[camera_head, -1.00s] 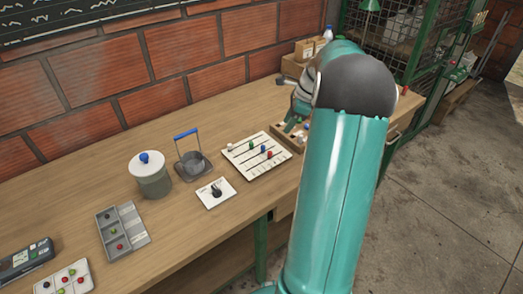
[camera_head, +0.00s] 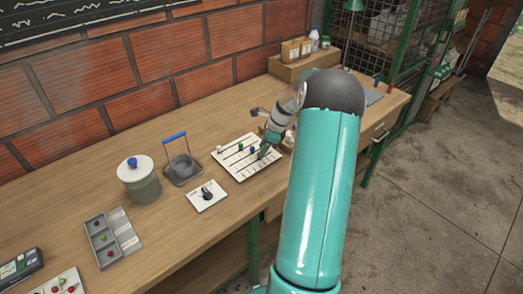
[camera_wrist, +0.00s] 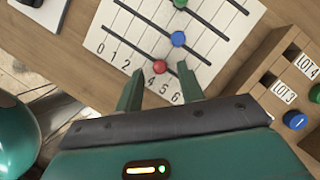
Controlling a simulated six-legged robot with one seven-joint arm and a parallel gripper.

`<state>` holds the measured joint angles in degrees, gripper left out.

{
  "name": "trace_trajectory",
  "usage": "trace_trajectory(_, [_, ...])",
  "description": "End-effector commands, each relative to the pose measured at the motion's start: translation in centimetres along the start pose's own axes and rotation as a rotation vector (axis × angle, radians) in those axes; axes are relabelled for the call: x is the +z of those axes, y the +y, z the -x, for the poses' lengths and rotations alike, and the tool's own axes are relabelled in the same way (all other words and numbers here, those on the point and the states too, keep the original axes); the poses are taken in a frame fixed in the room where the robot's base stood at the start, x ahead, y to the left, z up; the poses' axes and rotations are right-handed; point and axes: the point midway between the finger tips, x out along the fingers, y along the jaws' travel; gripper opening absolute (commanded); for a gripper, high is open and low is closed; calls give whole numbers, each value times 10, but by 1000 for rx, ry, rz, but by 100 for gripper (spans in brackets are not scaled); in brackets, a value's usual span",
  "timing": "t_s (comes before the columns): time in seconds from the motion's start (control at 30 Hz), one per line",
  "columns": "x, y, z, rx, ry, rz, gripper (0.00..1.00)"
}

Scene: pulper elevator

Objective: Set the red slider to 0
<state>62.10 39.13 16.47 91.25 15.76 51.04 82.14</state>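The white slider board (camera_head: 238,170) lies on the bench. In the wrist view the board (camera_wrist: 110,36) shows dark slots and a printed number row from 0 to 6, with 3 hidden behind a finger. The red slider (camera_wrist: 160,67) is on the slot nearest the numbers, roughly above 4. My gripper (camera_wrist: 160,71) is open, with one finger on each side of the red slider; contact is not clear. The blue slider (camera_wrist: 178,38) and green slider (camera_wrist: 180,3) sit on farther slots. In the head view my gripper (camera_head: 264,151) hides the red slider.
A small dial plate (camera_head: 207,197), a blue-handled basket (camera_head: 183,166) and a lidded pot (camera_head: 139,180) stand to the left. A brick wall is behind.

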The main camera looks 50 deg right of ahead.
Motion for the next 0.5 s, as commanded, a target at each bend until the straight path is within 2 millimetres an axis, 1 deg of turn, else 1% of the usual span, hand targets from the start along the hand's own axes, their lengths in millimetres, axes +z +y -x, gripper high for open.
trace_trajectory(0.03, [0, 0, -7, 2, 0, -1, 38])
trace_trajectory(0.13, [0, 0, -14, 0, 0, 0, 38])
trace_trajectory(0.43, [1, 0, -18, -1, 0, 0, 38])
trace_trajectory(0.47, [1, 0, -18, -1, 0, 0, 36])
trace_trajectory(0.5, [0, 0, -18, -1, 0, 0, 28])
